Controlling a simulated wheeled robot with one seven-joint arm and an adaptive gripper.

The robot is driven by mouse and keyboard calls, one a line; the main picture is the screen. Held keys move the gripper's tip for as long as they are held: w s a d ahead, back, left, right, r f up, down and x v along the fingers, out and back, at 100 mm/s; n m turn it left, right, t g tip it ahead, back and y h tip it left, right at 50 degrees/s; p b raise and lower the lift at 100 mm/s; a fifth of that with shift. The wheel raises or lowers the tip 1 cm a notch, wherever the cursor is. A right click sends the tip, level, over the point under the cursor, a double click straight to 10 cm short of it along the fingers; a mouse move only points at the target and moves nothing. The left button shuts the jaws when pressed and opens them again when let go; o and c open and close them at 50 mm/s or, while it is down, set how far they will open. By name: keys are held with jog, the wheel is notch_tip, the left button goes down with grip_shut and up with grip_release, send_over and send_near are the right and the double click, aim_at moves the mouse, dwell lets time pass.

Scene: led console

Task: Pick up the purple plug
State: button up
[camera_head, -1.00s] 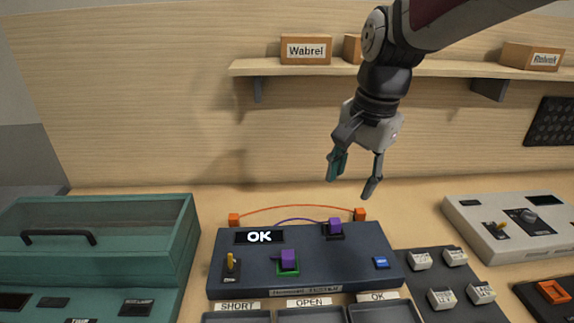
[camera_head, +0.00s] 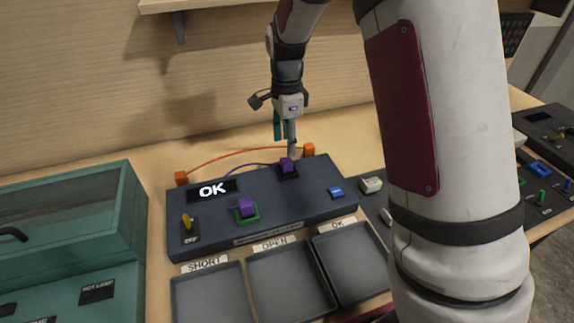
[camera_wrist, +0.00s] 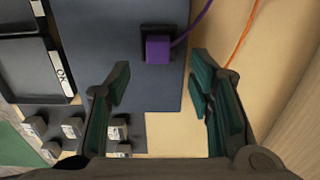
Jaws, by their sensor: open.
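Two purple plugs sit on a dark blue console (camera_head: 292,200). The rear purple plug (camera_head: 287,165) stands in a black socket with a purple cable running left from it. The front purple plug (camera_head: 246,206) stands in a green-rimmed socket. My gripper (camera_head: 286,140) is open and empty, just behind and above the rear plug. In the wrist view my gripper (camera_wrist: 161,75) has its fingers spread, and one purple plug (camera_wrist: 158,48) with its cable shows ahead of the gap between the fingertips. No contact with the plug is visible.
The console display (camera_head: 213,189) reads OK. An orange cable (camera_head: 235,153) arches between two orange blocks behind the console. Trays (camera_head: 290,285) labelled SHORT, OPEN and OK lie in front. A teal case (camera_head: 75,230) stands left. My arm hides part of the right side.

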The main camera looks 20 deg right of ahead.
aim_at(289, 159)
jog(key=shift+s+d+f+p, duration=0.15)
jog(key=shift+f+p, duration=0.2)
jog(key=shift+f, duration=1.4)
jog(key=shift+d+f+p, duration=0.1)
jog(key=shift+f+p, duration=0.2)
jog(key=shift+f, duration=1.45)
grip_shut()
